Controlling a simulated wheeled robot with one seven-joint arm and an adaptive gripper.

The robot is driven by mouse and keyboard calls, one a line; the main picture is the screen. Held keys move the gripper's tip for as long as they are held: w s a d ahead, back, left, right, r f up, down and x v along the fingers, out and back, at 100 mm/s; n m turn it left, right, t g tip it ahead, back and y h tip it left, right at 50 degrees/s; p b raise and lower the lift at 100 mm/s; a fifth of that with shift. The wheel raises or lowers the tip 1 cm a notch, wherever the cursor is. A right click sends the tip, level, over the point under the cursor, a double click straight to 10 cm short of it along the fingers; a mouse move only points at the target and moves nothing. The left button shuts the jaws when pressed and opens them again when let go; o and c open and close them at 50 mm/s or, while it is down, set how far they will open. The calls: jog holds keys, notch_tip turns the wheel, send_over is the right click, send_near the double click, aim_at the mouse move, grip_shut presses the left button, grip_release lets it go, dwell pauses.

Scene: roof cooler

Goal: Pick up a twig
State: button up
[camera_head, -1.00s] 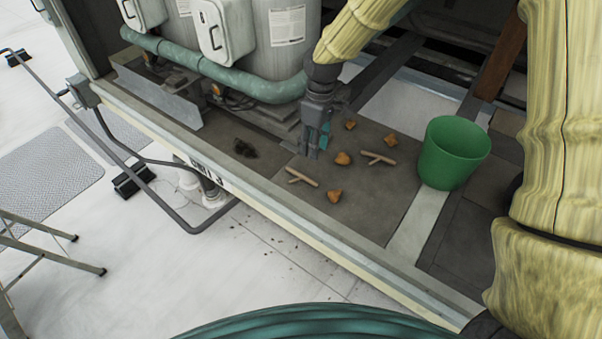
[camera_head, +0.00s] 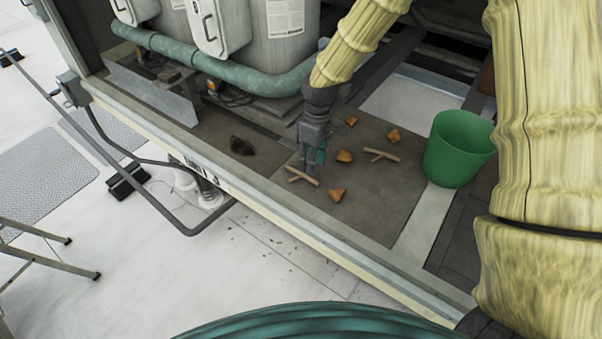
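One pale brown twig (camera_head: 298,178) lies on the dark floor panel near its front edge. My gripper (camera_head: 309,171) points down at this twig, and its fingertips hide part of it. I cannot tell whether the fingers touch the twig or how far apart they are. A second forked twig (camera_head: 383,156) lies to the right, clear of my gripper.
Several orange-brown clumps lie around the twigs, one just right of my gripper (camera_head: 344,156) and one in front (camera_head: 337,195). A dark clump (camera_head: 241,146) lies to the left. A green bucket (camera_head: 458,150) stands at right. A teal pipe (camera_head: 240,85) and grey tanks (camera_head: 278,45) stand behind.

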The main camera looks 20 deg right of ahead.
aim_at(312, 178)
jog(key=shift+s+a+f, duration=0.1)
jog(key=shift+f, duration=0.4)
jog(key=f+p, duration=0.2)
jog(key=shift+s+f, duration=0.2)
jog(key=shift+f, duration=0.1)
jog(key=shift+f+p, duration=0.45)
jog(key=shift+f, duration=0.75)
jog(key=c, duration=0.8)
